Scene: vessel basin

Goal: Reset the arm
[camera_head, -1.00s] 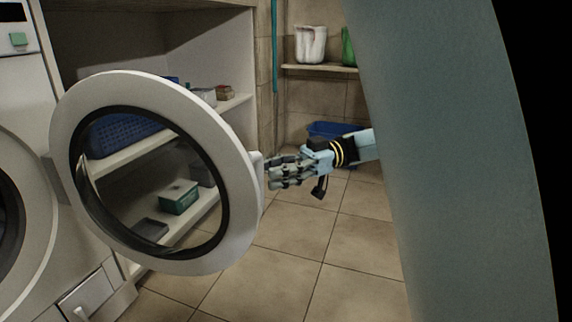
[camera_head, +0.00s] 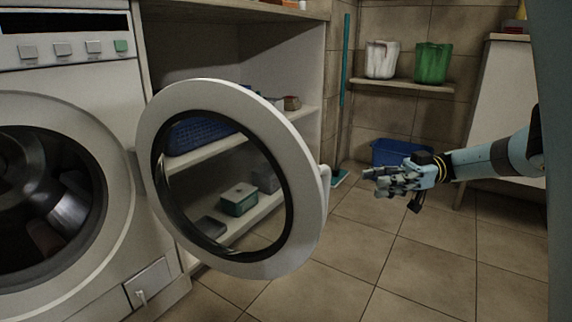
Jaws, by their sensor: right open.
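My right gripper (camera_head: 386,181) is on the right, in front of the tiled floor. It is open and empty, its fingers pointing left. It is apart from the washing machine door (camera_head: 304,180), with a clear gap between the fingertips and the door's handle (camera_head: 326,184). My right arm (camera_head: 495,158) reaches in from the right edge. The round door stands wide open, with a white rim and a see-through middle. The washing machine (camera_head: 85,80) is on the left with its dark drum open. My left gripper is not in view.
A white shelf unit (camera_head: 305,75) behind the door holds a blue basket (camera_head: 198,134) and a green box (camera_head: 239,200). White and green buckets (camera_head: 433,63) stand on a wall shelf. A blue bin (camera_head: 400,152) is below. The floor (camera_head: 425,275) at front right is clear.

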